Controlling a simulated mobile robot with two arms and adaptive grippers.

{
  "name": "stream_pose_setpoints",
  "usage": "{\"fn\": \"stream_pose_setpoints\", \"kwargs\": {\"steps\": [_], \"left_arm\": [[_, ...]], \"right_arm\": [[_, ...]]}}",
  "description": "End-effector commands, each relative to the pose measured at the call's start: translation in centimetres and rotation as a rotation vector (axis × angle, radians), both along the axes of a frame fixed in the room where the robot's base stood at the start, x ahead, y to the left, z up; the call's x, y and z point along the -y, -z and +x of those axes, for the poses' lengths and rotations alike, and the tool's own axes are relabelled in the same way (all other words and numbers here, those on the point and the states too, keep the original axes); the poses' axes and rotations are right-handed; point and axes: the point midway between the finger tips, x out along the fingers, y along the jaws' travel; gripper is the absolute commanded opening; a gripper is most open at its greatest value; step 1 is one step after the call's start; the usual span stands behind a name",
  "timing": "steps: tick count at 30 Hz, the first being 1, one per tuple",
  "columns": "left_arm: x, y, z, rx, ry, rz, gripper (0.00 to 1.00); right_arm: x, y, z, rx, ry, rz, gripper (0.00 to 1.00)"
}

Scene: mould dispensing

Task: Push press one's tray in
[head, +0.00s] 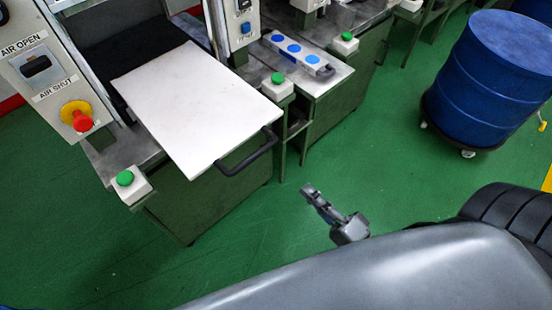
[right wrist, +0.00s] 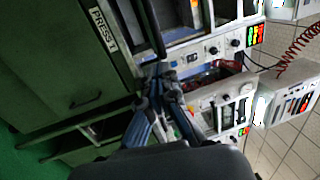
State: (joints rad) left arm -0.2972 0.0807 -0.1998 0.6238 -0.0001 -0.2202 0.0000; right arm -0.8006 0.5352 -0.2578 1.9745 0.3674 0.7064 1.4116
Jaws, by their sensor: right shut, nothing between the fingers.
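Press one's tray (head: 200,100) is a flat white plate sticking out from the press front in the head view. Its black bar handle (head: 248,155) is at the near right edge. My right gripper (head: 308,191) is shut and empty, to the lower right of the handle and apart from it in the picture. In the right wrist view, my gripper's fingers (right wrist: 160,75) point toward the press, and a dark bar (right wrist: 152,28), apparently the handle, shows just above them. The green press cabinet (right wrist: 60,45) carries a "PRESS 1" label. My left gripper is out of view.
A control box (head: 45,65) with a red knob stands left of the tray. Green buttons (head: 125,178) flank it. A neighbouring press's tray (head: 300,55) holds blue discs. A blue drum (head: 490,75) stands at the right. Green floor (head: 390,140) is clear between.

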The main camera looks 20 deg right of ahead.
Motion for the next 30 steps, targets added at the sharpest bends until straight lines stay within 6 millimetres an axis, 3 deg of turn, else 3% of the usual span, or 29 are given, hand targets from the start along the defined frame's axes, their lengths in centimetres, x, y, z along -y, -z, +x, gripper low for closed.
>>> {"fn": "stream_pose_setpoints", "kwargs": {"steps": [9,15,21,30], "left_arm": [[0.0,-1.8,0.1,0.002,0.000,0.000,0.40],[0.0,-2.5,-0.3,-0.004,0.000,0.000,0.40],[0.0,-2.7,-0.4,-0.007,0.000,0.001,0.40],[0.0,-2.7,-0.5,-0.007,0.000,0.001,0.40]], "right_arm": [[-2.4,-1.6,6.5,0.004,0.002,0.000,0.00],[-3.5,-2.0,9.3,0.001,0.001,-0.003,0.00],[-4.0,-2.1,10.4,-0.001,-0.001,-0.003,0.00],[-4.0,-2.0,10.5,-0.002,0.000,-0.004,0.00]]}}
